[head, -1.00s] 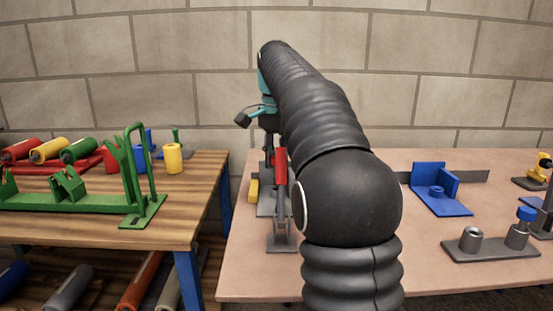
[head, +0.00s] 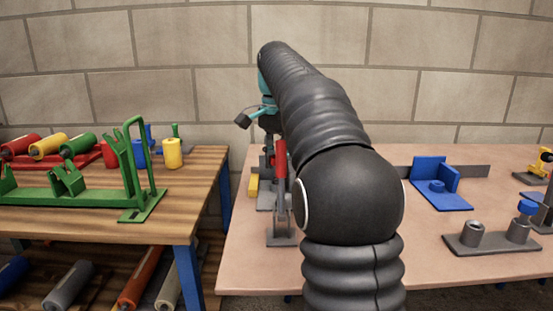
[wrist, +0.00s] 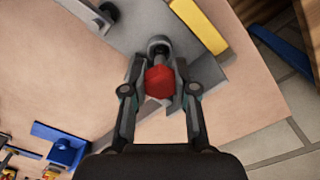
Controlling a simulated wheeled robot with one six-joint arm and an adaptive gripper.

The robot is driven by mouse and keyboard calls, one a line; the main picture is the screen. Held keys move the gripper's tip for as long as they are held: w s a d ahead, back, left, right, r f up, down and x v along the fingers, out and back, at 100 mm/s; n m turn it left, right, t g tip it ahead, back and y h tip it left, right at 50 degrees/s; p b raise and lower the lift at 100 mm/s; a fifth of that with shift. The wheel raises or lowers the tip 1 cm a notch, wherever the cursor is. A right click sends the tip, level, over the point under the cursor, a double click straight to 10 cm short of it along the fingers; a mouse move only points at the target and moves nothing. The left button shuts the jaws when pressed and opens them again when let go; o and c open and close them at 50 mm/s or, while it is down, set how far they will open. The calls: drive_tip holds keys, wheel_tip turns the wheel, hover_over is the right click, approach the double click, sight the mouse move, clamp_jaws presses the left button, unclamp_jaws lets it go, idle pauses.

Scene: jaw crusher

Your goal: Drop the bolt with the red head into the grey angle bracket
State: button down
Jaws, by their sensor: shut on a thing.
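In the wrist view, the bolt's red hexagonal head (wrist: 160,82) sits between the two fingers of my gripper (wrist: 161,76), which is shut on it. The grey angle bracket (wrist: 125,25) lies just beyond the fingertips, beside a yellow block. A round grey collar (wrist: 158,45) shows just past the red head. The bolt's shank is mostly hidden, and I cannot tell whether it is inside the collar.
A grey clamp with a red handle (head: 280,158) stands left of my arm. The yellow block (head: 253,184) is behind it. A blue angle bracket (head: 452,203) and a grey plate with posts (head: 492,244) are on the right. A green frame (head: 85,201) occupies the left table.

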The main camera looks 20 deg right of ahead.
drive_tip(key=shift+f+b, duration=0.95)
drive_tip(key=shift+f, duration=0.8)
drive_tip(key=c, duration=0.8)
unclamp_jaws()
drive_tip(key=shift+r, duration=3.7)
